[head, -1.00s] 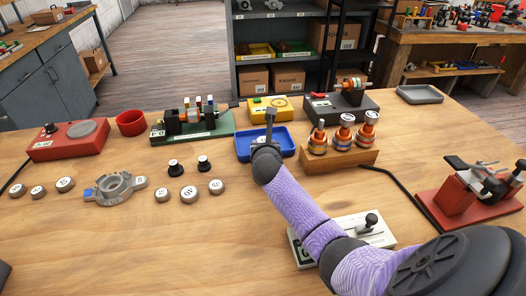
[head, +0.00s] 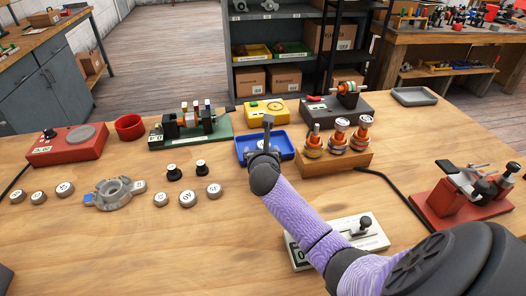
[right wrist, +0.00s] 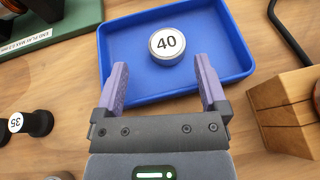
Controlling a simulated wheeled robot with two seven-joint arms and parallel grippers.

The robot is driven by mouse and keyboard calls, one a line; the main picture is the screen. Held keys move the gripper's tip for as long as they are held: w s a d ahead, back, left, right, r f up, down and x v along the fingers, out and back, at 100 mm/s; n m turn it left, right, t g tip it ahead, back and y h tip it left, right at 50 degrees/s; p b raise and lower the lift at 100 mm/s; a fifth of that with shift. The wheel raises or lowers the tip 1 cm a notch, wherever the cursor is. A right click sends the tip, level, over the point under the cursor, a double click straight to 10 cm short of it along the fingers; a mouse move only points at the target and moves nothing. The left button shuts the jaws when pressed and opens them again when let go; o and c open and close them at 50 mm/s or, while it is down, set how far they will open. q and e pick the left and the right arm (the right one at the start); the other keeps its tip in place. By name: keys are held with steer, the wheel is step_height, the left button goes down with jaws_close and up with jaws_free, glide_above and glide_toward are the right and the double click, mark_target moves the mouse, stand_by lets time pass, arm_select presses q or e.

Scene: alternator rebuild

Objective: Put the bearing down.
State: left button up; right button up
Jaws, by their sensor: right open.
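The bearing (right wrist: 167,44), a round silver piece with a white top marked 40, sits flat inside the blue tray (right wrist: 225,45) in the right wrist view. My right gripper (right wrist: 160,74) is open, its two purple fingers pointing toward the bearing from the near side of the tray. The bearing lies just ahead of and between the fingertips, with no finger closed on it. In the head view the blue tray (head: 242,152) is partly hidden by my right wrist. My left gripper is not in view.
A wooden block (head: 318,165) with several copper-banded parts stands right of the tray. A green fixture (head: 215,137) stands to its left and a yellow box (head: 268,111) behind. Round numbered pieces and a grey housing (head: 113,193) lie at left. The bare front left of the table is free.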

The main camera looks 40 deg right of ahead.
steer(key=p+v, duration=0.3)
steer(key=v, duration=0.6)
steer(key=shift+w+r+p, duration=0.1)
steer(key=shift+r+p, duration=0.05)
steer(key=shift+p, duration=0.15)
steer(key=shift+s+a, duration=0.15)
steer(key=shift+s, duration=0.1)
